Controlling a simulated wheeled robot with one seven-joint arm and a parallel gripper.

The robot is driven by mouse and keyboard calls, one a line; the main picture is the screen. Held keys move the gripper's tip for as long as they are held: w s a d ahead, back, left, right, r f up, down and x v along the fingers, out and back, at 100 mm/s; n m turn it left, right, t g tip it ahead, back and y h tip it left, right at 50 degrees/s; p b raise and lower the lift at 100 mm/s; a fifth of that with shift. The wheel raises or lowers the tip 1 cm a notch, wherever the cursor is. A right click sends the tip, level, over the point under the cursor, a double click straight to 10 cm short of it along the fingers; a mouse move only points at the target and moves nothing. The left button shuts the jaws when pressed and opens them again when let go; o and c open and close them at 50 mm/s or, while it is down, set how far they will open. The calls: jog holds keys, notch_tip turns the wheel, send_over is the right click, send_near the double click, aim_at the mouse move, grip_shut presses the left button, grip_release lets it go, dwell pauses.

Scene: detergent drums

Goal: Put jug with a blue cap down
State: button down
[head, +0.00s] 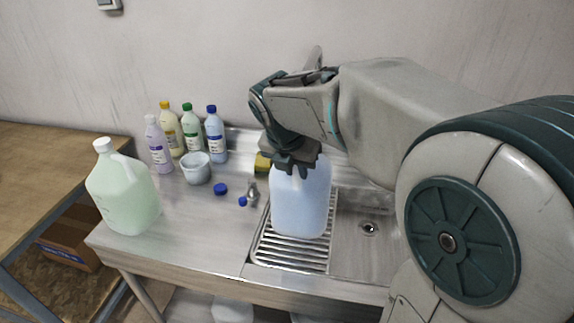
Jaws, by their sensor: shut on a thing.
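A pale blue translucent jug (300,203) is under my gripper (293,166), over the ribbed drainboard (270,250) left of the sink basin. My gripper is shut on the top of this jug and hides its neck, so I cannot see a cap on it. The jug is upright. I cannot tell whether its base touches the ribs. Two loose blue caps (220,188) lie on the steel counter to the left. A pale green jug (124,195) with a white cap stands at the counter's left end.
Several bottles (190,132) stand at the back by the wall, with a grey pot (196,167) in front. A small metal object (253,193) and a yellow item (262,163) are close to the held jug. The sink basin (358,250) is right. The front-left counter is clear.

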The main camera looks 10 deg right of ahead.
aim_at(293, 178)
jog(key=shift+w+f, duration=0.4)
jog(key=shift+w, duration=0.2)
jog(key=shift+f, duration=1.95)
jog(key=shift+f, duration=0.5)
jog(key=c, duration=1.3)
grip_release()
jog(key=shift+s, duration=0.1)
jog(key=shift+r, duration=0.15)
